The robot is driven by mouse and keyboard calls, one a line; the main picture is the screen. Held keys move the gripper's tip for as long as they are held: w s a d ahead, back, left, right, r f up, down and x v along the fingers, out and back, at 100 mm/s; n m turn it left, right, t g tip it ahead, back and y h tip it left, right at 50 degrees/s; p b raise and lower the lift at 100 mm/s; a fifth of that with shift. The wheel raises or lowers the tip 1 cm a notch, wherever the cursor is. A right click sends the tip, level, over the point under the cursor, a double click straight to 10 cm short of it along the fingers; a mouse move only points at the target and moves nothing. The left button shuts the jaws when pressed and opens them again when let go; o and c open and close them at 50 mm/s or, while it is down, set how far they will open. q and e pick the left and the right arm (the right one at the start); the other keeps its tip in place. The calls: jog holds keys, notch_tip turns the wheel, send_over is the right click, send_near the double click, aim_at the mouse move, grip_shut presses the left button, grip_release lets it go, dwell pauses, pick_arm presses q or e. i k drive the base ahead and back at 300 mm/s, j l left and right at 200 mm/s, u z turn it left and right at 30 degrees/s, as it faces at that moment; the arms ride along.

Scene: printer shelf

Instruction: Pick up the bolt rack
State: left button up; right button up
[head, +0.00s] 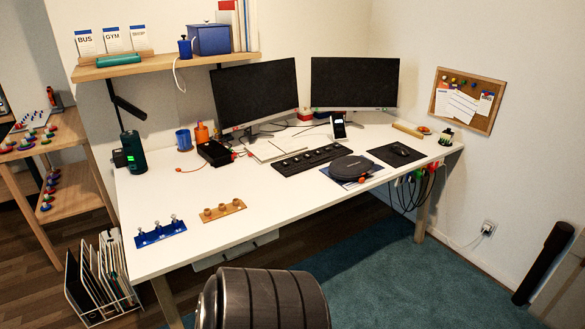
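A blue rack (160,234) with metal bolts standing upright in it lies on the white desk, near its front left corner. It looks like the bolt rack. To its right is a wooden rack (222,211) with small brown round pieces on it. The two racks are apart, with bare desk between them. Neither of my grippers is in view.
The white desk (215,240) holds two monitors, a keyboard, a black case (350,168) and a dark green cylinder (133,152) farther back. A dark ribbed rounded thing (265,300), perhaps a chair back, stands before the front edge. A file rack (100,280) stands at left.

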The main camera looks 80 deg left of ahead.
aim_at(208, 214)
jog(key=u, duration=3)
jog(key=j+z, duration=0.1)
jog(key=z, duration=0.25)
jog(key=i+j+z, duration=0.1)
jog(key=z, duration=0.25)
jog(key=j+z, duration=0.2)
jog(key=z, duration=0.15)
jog(key=i+j+z, duration=0.1)
jog(key=j+z, duration=0.3)
jog(key=j, duration=0.6)
jog(key=k+j+z, duration=0.1)
jog(key=j+z, duration=0.3)
jog(key=j, duration=0.6)
